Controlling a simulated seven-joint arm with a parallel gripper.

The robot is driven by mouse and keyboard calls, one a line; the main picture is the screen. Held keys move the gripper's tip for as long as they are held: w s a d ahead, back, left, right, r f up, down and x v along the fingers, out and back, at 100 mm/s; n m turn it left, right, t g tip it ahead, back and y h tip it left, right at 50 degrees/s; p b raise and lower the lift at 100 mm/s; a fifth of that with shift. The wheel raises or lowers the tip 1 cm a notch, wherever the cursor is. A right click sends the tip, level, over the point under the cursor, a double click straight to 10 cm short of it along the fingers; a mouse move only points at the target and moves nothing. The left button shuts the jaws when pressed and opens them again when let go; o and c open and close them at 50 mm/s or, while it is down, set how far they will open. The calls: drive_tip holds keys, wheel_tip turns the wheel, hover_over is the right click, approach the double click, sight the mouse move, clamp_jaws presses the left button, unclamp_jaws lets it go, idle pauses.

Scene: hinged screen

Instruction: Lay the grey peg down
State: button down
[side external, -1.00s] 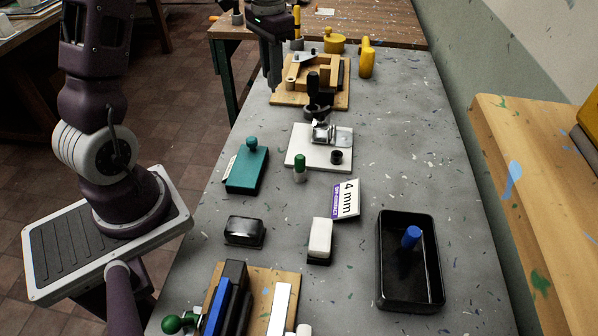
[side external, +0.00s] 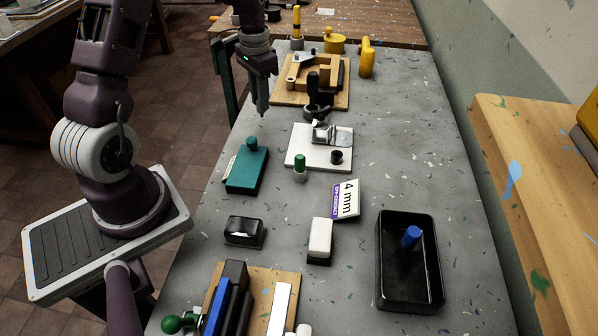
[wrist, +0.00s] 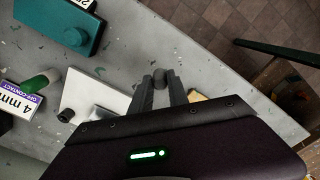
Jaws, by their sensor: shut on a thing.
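The grey peg (wrist: 160,78) shows as a dark grey rounded end between my fingertips in the wrist view. My gripper (wrist: 161,92) is shut on it, and the fingers hide part of it. In the side view my gripper (side external: 262,108) points down above the left edge of the grey table, behind the teal block. The peg is too small and dark there to make out clearly, so I cannot tell its exact tilt or height above the table.
The teal block (side external: 247,172) with a knob stands in front of my gripper. A wooden clamp board (side external: 283,100) lies behind. A black tray (side external: 440,290) holds a blue peg (side external: 411,238).

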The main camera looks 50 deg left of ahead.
drive_tip(key=shift+f, duration=0.9)
drive_tip(key=c, duration=1.2)
unclamp_jaws()
wheel_tip(320, 180, up, 7)
